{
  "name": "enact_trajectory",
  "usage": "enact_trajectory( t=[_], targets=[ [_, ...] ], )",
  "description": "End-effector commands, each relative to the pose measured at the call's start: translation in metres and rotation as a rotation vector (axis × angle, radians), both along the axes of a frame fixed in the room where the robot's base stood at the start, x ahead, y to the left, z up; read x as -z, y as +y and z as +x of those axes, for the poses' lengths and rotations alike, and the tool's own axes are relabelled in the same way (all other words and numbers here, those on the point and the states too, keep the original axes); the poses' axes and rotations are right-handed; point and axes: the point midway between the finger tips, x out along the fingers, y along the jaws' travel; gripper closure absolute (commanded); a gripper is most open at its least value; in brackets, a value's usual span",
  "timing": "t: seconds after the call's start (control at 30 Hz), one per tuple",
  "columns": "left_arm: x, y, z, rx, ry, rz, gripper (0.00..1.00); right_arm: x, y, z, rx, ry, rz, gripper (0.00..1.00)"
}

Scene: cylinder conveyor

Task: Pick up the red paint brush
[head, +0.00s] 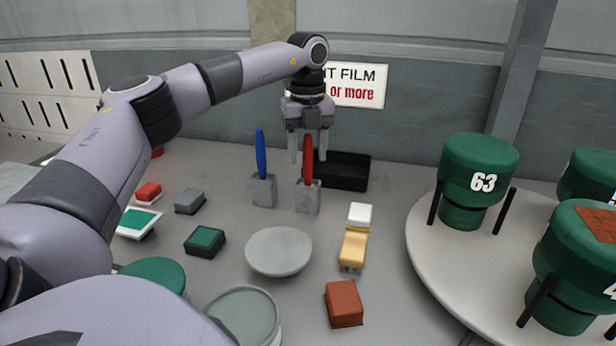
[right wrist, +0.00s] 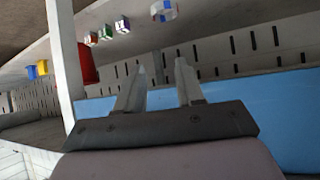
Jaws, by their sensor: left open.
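The red paint brush (head: 307,160) stands upright, handle up, in a grey holder (head: 308,198) on the table in the head view. My left gripper (head: 308,155) is open and points down. Its fingers are at the upper part of the red handle, seemingly one on each side; whether they touch it I cannot tell. A blue paint brush (head: 260,152) stands in a second grey holder (head: 263,190) just to the left. My right gripper (right wrist: 160,85) shows in the right wrist view with its two fingers apart and nothing between them. The red brush is not in that view.
A black tray (head: 345,172) lies behind the red brush. A grey round dish (head: 279,251), a yellow-and-white brush (head: 355,238) and a brown block (head: 344,303) lie in front. A round platform (head: 425,247) with green drums (head: 478,170) stands at right.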

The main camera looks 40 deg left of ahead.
Motion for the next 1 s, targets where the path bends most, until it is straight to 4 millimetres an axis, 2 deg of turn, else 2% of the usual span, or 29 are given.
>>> enact_trajectory(
  t=[0.27, 0.3, 0.37, 0.4, 0.47, 0.83, 1.0],
  targets=[
    [0.006, 0.000, 0.000, 0.000, 0.000, 0.000, 0.47, 0.000, 0.000, 0.000, -0.001, -0.001, 0.001, 0.63],
    [0.006, 0.000, 0.000, 0.000, 0.000, 0.000, 0.51, 0.000, 0.000, 0.000, -0.001, -0.001, 0.001, 0.63],
    [0.006, 0.000, 0.000, 0.000, 0.000, 0.000, 0.70, 0.000, 0.000, 0.000, -0.001, -0.002, 0.001, 0.63],
    [0.006, 0.000, 0.000, 0.000, 0.000, 0.000, 0.83, 0.000, 0.000, 0.001, -0.001, -0.002, 0.001, 0.63],
    [0.006, 0.000, 0.000, 0.000, 0.000, 0.000, 1.00, 0.000, 0.000, 0.001, -0.001, -0.003, 0.000, 0.63],
    [0.003, 0.000, 0.000, 0.000, -0.001, -0.001, 1.00, -0.001, 0.001, 0.002, -0.001, -0.006, 0.001, 0.63],
    [-0.010, -0.001, 0.001, -0.001, -0.003, -0.001, 1.00, -0.002, 0.000, 0.002, -0.001, -0.006, 0.001, 0.63]
  ],
)
